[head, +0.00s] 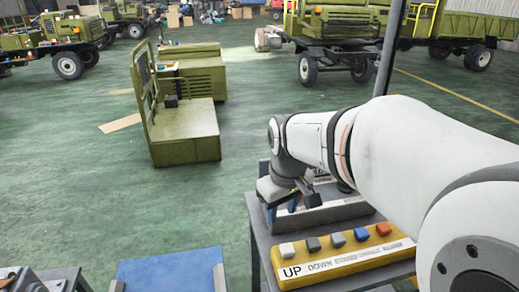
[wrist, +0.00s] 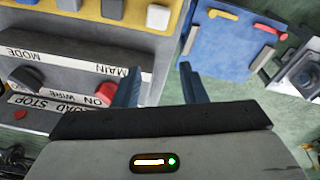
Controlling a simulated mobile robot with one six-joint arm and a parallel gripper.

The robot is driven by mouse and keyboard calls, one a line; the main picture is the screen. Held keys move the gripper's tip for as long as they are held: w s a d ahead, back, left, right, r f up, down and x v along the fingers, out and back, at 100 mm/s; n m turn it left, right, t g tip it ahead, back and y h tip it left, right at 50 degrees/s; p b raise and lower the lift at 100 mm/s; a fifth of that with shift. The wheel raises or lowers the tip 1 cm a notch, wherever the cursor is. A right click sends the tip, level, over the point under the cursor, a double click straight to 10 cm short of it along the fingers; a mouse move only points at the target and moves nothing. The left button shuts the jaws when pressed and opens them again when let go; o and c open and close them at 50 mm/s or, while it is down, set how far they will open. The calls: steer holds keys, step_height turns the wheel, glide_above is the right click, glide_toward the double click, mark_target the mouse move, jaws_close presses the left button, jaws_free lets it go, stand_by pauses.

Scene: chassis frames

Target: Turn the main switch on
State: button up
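The main switch appears to be the red knob (wrist: 107,92) in the wrist view, beside the upside-down label strip (wrist: 115,69) reading MAIN. My gripper (wrist: 159,68) is open, with nothing between its fingers. Its left finger is right beside the red knob and partly covers that area; I cannot tell whether they touch. The right finger is out past the panel's edge. In the head view, my gripper (head: 286,200) is at the left end of the grey switch box (head: 335,212), and the knob is hidden there. Whether the switch is on cannot be told.
A dark knob (wrist: 25,78) sits near the MODE label. A yellow button box (head: 345,263) with several buttons stands in front of the grey box. A blue-topped surface (head: 170,272) is to the left. Green floor is open beyond, with a green cab frame (head: 185,130) farther off.

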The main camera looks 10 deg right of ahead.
steer(key=w+d+n+p, duration=0.1)
steer(key=w+d, duration=0.1)
steer(key=w, duration=0.3)
steer(key=w+d+n+g+p, duration=0.1)
steer(key=w+d+n, duration=0.1)
steer(key=w+d, duration=0.1)
steer(key=w+d+r+n+p, duration=0.1)
steer(key=w+d+n, duration=0.1)
steer(key=w, duration=0.4)
steer(key=shift+w+d+g+p, duration=0.3)
steer(key=shift+w+d, duration=0.05)
steer(key=shift+d, duration=0.3)
steer(key=shift+w+d+f, duration=0.1)
steer(key=shift+w+f, duration=0.05)
steer(key=shift+f, duration=0.1)
steer(key=shift+f+n, duration=0.3)
steer(key=shift+f, duration=0.1)
steer(key=shift+f+p, duration=0.5)
steer(key=shift+f, duration=2.9)
steer(key=shift+c, duration=0.4)
